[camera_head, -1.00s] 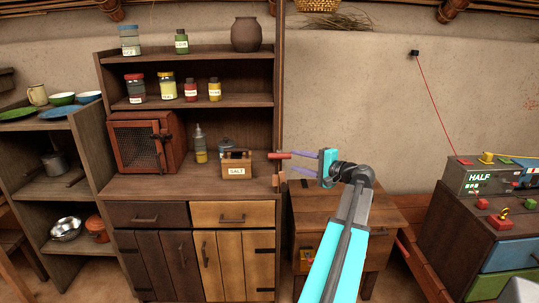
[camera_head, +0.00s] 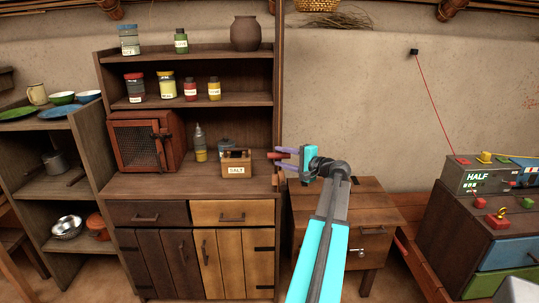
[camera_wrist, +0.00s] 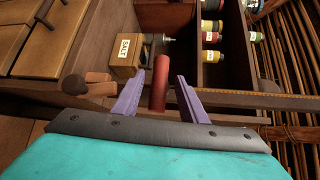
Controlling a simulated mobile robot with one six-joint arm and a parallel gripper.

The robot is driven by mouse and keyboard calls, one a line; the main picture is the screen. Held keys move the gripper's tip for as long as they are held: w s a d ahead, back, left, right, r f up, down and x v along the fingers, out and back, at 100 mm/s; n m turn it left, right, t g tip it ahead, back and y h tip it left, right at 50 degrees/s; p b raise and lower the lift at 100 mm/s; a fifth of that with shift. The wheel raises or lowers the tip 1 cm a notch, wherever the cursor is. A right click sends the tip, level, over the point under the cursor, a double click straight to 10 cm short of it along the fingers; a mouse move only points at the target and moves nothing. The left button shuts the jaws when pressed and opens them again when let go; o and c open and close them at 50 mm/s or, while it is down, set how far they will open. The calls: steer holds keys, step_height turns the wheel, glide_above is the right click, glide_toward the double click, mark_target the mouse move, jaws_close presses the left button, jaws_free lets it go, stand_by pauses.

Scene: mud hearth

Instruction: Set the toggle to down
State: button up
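A red cylindrical handle (camera_head: 274,155), which seems to be the toggle, sticks out at the right end of the cupboard's counter. My gripper (camera_head: 280,157) is at this handle, its purple fingers pointing left. In the wrist view the red handle (camera_wrist: 159,88) stands between the two open fingers (camera_wrist: 161,80), with a visible gap on each side. I cannot tell whether a finger touches it. Its mount is not clearly seen. A brown wooden peg (camera_wrist: 96,84) shows to the left of the fingers in the wrist view.
A wooden box labelled SALT (camera_head: 237,164) stands on the counter just left of the handle. The cupboard's upright post (camera_head: 279,90) rises beside the gripper. A small wooden table (camera_head: 375,208) is below my arm. A grey HALF box (camera_head: 476,176) stands at the right.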

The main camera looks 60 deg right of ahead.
steer(key=p+x, duration=0.1)
steer(key=x, duration=0.5)
jaws_close()
